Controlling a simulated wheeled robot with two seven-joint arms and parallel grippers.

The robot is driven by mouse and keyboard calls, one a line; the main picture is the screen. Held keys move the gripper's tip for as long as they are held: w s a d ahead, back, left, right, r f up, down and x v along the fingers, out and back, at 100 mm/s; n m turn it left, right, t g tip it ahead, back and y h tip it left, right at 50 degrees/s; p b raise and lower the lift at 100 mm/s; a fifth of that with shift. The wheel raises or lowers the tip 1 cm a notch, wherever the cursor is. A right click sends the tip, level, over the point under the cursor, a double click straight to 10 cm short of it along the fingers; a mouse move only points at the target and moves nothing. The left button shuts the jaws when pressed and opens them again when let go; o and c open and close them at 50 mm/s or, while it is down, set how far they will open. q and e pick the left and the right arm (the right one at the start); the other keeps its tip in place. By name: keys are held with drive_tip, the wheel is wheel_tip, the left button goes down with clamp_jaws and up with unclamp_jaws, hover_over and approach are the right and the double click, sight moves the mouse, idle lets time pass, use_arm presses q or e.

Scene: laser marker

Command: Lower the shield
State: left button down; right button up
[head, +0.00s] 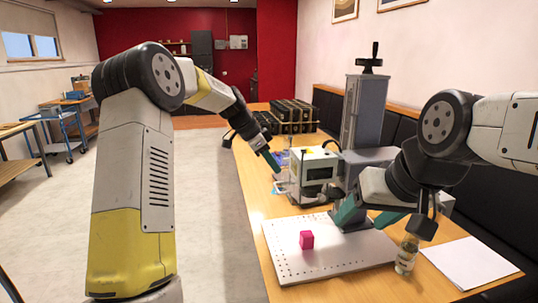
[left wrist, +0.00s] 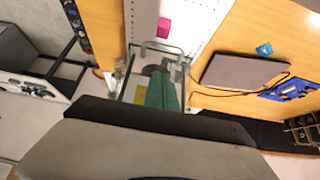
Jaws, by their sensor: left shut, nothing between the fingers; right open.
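The laser marker's white head (head: 318,170) sits on a grey column over a perforated white plate (head: 290,262). A clear shield (head: 283,186) appears at the head's left side; its edges are hard to make out. In the left wrist view, a grey U-shaped handle (left wrist: 162,47) stands at the shield's end. My left gripper (head: 273,164) has teal fingers pointing at the shield side. In the left wrist view the fingers (left wrist: 163,88) are together and empty, close to the handle; contact cannot be told. My right gripper (head: 366,217) is open and empty above the plate's right part.
A pink cube (head: 306,240) lies on the plate. A small bottle (head: 405,254) stands at the plate's right edge, below my right gripper. White paper (head: 468,262) lies further right. A closed laptop (left wrist: 238,70) and a blue item (left wrist: 290,88) lie on the table beyond the marker.

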use_arm(q)
wheel_tip(320, 180, down, 5)
drive_tip(key=shift+a+r, duration=0.1)
drive_tip(key=shift+a, duration=0.05)
idle(0.4)
wheel_tip(320, 180, down, 18)
drive_tip(key=shift+s+f, duration=0.15)
drive_tip(key=shift+f, duration=0.15)
idle(0.4)
